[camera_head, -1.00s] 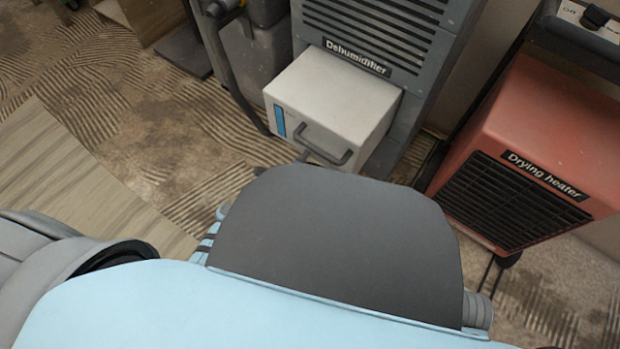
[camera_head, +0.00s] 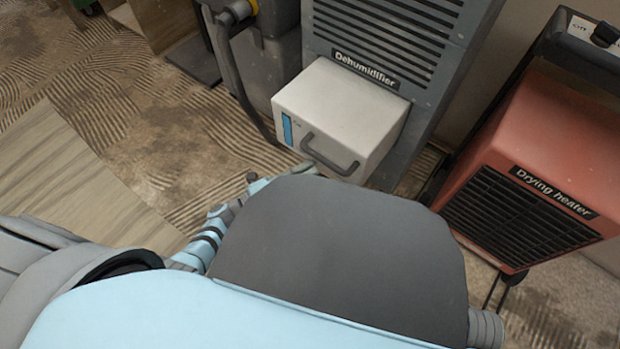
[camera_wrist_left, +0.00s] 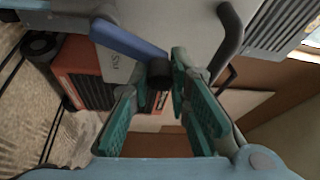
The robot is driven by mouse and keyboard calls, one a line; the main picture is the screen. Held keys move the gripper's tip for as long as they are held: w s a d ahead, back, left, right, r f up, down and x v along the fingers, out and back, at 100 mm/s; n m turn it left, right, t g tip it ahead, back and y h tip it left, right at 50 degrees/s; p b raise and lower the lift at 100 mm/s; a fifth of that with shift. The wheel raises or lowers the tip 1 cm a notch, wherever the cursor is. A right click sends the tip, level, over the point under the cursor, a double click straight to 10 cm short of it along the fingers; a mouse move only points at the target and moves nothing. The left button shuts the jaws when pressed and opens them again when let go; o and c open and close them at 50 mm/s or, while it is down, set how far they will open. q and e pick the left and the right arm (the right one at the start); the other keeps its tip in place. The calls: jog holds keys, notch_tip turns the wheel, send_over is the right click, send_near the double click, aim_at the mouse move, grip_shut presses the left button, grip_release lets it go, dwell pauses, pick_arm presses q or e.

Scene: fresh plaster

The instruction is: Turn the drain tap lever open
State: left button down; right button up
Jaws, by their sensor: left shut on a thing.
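In the left wrist view a blue lever (camera_wrist_left: 128,41) with a black round end (camera_wrist_left: 159,72) crosses in front of the white tank. My left gripper (camera_wrist_left: 163,88) has its teal fingers close together around the black end, shut on the lever. In the head view the white tank (camera_head: 345,112) with a grey handle sits in the dehumidifier (camera_head: 385,45). There the lever is hidden, and my left arm reaches towards the tank's lower left, its fingers mostly hidden by my own body. My right gripper is not in view.
A red drying heater (camera_head: 535,165) stands right of the dehumidifier. A dark hose (camera_head: 232,75) runs down left of the tank. The tank handle (camera_wrist_left: 232,35) is close to the fingers in the wrist view. Patterned floor (camera_head: 150,125) is open at left.

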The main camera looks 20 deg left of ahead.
pick_arm(q)
jog(key=n, duration=0.1)
jog(key=a+n, duration=0.1)
jog(key=n+t, duration=0.1)
jog(key=shift+w+a+r+n, duration=0.1)
jog(key=shift+w+a+n, duration=0.15)
jog(key=shift+n, duration=0.05)
jog(key=shift+w+a+r+n+t, duration=0.1)
jog(key=shift+a+n+t, duration=0.2)
jog(key=shift+n, duration=0.4)
jog(key=shift+w+a+n+t, duration=0.15)
jog(key=shift+n+t, duration=0.25)
jog(key=shift+n, duration=0.3)
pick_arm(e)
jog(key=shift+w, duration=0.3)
pick_arm(q)
jog(key=shift+s, duration=0.1)
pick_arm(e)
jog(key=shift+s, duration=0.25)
pick_arm(q)
jog(key=c, duration=1.5)
grip_release()
jog(key=shift+a, duration=0.1)
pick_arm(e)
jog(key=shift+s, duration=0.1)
